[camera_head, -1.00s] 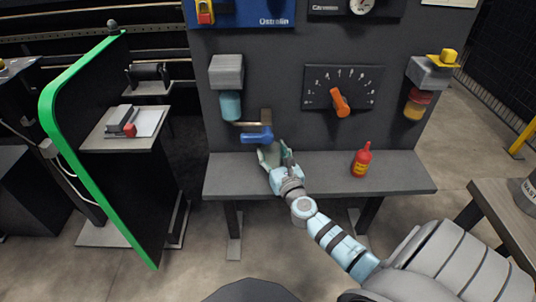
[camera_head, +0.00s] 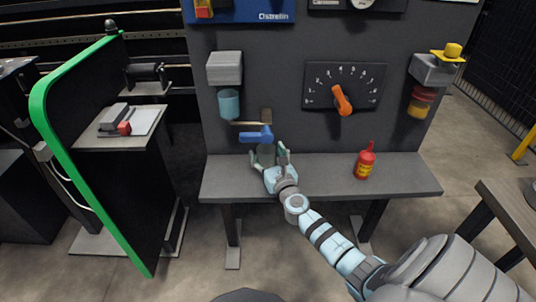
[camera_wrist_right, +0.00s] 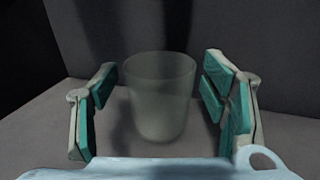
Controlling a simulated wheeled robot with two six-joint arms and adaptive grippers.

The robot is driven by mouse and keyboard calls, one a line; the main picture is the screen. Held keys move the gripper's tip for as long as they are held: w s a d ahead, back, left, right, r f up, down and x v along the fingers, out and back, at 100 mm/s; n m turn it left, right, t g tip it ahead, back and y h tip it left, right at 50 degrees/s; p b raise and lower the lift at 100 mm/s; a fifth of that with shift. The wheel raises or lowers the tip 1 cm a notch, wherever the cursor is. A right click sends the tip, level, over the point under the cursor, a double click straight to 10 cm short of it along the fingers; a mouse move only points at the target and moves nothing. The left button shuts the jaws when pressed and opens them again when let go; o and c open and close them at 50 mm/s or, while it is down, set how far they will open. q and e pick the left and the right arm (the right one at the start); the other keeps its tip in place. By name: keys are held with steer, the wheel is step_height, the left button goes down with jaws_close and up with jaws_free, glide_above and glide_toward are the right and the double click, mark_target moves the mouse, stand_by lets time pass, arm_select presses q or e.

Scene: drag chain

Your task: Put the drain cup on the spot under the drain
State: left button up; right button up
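The drain cup (camera_head: 266,156) is a translucent, greyish cup. It stands upright on the grey shelf, under the drain, a brass pipe with a blue valve handle (camera_head: 257,134). The cup also shows clearly in the right wrist view (camera_wrist_right: 160,100). My right gripper (camera_head: 268,152) is open around the cup, one teal-padded finger on each side. The right wrist view shows a gap between the cup and each finger. The marked spot under the cup is hidden. My left gripper is not in view.
The grey shelf (camera_head: 325,184) runs along the dark panel. A red bottle (camera_head: 364,162) stands on its right part, apart from my gripper. A teal cylinder (camera_head: 229,103) hangs left of the drain, and an orange dial knob (camera_head: 341,100) is to the right.

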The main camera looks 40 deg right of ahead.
steer(key=shift+r, duration=0.25)
steer(key=p+v, duration=0.2)
steer(key=v, duration=1)
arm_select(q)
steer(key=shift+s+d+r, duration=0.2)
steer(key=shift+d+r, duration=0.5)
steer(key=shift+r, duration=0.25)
arm_select(e)
steer(key=shift+f, duration=0.1)
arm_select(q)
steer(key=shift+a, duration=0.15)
